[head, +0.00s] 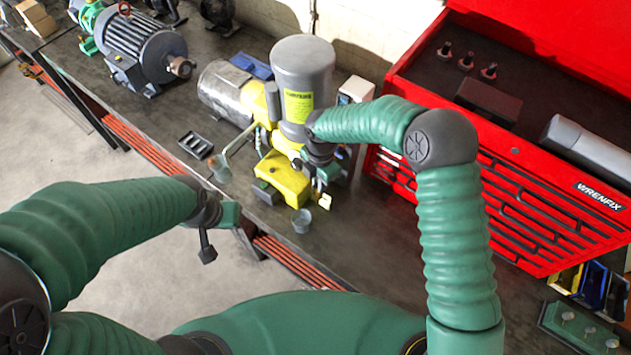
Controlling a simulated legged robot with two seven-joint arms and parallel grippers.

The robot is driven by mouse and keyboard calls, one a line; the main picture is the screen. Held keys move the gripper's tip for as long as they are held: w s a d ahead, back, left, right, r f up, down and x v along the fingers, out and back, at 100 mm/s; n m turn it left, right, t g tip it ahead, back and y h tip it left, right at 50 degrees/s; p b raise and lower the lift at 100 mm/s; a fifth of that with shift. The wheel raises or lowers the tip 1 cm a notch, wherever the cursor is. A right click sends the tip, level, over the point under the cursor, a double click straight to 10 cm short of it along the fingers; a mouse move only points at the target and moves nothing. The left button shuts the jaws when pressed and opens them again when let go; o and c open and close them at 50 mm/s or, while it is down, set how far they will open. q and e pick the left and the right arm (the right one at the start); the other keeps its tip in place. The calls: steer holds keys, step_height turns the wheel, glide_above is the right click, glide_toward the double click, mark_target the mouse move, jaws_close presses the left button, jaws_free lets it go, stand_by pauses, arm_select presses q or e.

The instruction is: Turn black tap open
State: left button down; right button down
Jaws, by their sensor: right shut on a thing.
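A yellow and grey pump unit (283,178) with a tall grey cylinder (302,75) stands on the dark workbench. My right gripper (324,180) reaches down at the pump's front right side, close against its yellow body. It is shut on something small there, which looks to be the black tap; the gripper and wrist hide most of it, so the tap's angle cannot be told. A small pale tag (325,201) hangs just below. My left gripper (212,245) is out over the bench's front edge, apart from the pump. Its fingers are too unclear to read.
A small grey cup (301,220) stands in front of the pump. A red tool chest (520,190) with its lid up fills the right. A grey motor (138,45) stands at the upper left. A small dark tray (196,145) lies left of the pump.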

steer(key=shift+w+r+n, duration=0.15)
steer(key=shift+r+n, duration=0.05)
steer(key=shift+n, duration=0.9)
steer(key=c, duration=1.6)
jaws_free()
steer(key=shift+o, duration=0.8)
steer(key=shift+r, duration=0.1)
step_height(320, 180, up, 17)
steer(key=b, duration=0.4)
steer(key=shift+s, duration=0.2)
